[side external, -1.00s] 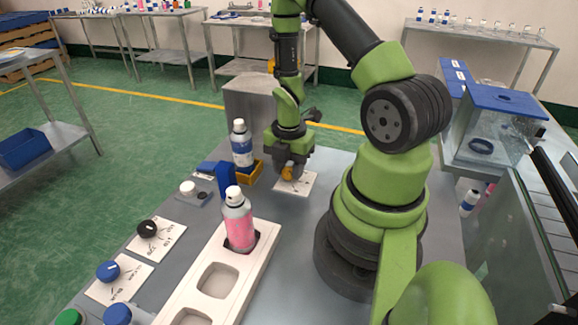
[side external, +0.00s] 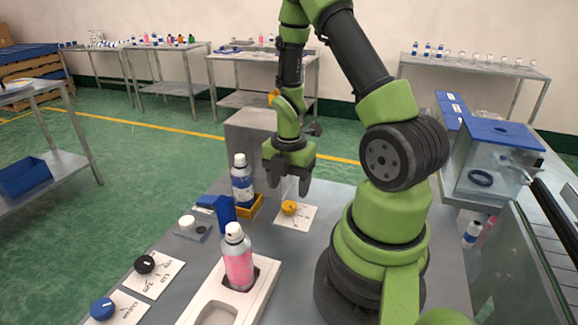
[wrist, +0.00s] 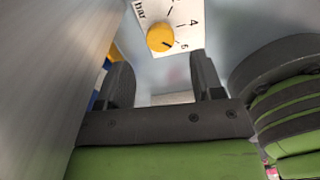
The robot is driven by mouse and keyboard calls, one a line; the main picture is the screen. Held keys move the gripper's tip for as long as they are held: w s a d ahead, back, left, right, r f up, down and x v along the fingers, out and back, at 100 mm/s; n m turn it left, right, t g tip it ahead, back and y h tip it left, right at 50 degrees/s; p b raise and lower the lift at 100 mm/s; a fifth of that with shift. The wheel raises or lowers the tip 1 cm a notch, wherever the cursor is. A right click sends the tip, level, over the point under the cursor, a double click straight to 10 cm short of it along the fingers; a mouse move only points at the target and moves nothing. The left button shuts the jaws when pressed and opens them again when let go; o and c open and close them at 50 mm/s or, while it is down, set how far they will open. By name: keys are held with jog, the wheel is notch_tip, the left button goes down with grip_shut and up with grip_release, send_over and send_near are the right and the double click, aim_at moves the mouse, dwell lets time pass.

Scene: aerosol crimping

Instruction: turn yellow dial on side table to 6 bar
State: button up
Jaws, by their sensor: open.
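The yellow dial (side external: 289,207) sits on a white scale card (side external: 297,216) on the grey table. In the wrist view the dial (wrist: 160,37) shows a dark pointer mark toward the lower right, near a partly readable figure that looks like 6. The 4 and the word "bar" also show on the card (wrist: 186,12). My gripper (side external: 287,184) is open and empty, above the dial and apart from it. Its two fingers (wrist: 162,82) show in the wrist view with nothing between them.
A blue-labelled can (side external: 242,182) stands in a yellow holder left of my gripper, beside a blue block (side external: 225,213). A pink can (side external: 237,258) stands in the white tray (side external: 262,291). Black (side external: 145,264) and blue (side external: 102,309) dials lie front left. A grey box (side external: 249,140) stands behind.

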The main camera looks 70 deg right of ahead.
aim_at(289, 205)
jog(key=shift+r, duration=2.45)
